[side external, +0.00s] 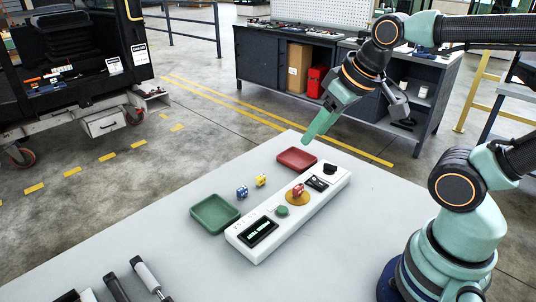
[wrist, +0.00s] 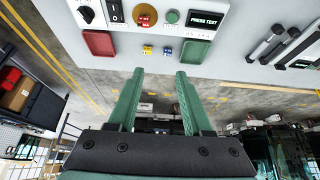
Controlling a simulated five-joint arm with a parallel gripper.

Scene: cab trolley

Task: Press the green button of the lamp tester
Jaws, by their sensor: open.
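The lamp tester (side external: 262,231) is a long white box lying on the pale table. Its green button (side external: 282,211) sits between a dark display (side external: 258,233) and a round yellow pad with a red piece (side external: 298,191) on it. In the wrist view the green button (wrist: 172,16) is near the top, and the display (wrist: 206,19) reads "PRESS TEST". My gripper (side external: 306,143) is in the air beyond the far end of the tester, well apart from the button. In the wrist view my gripper (wrist: 160,73) has its two green fingers spread with nothing between them.
A green tray (side external: 214,214) and a red tray (side external: 297,160) lie along the tester's left side. A blue piece (side external: 242,192) and a yellow piece (side external: 261,180) are between them. Dark tools (side external: 116,288) lie at the front left.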

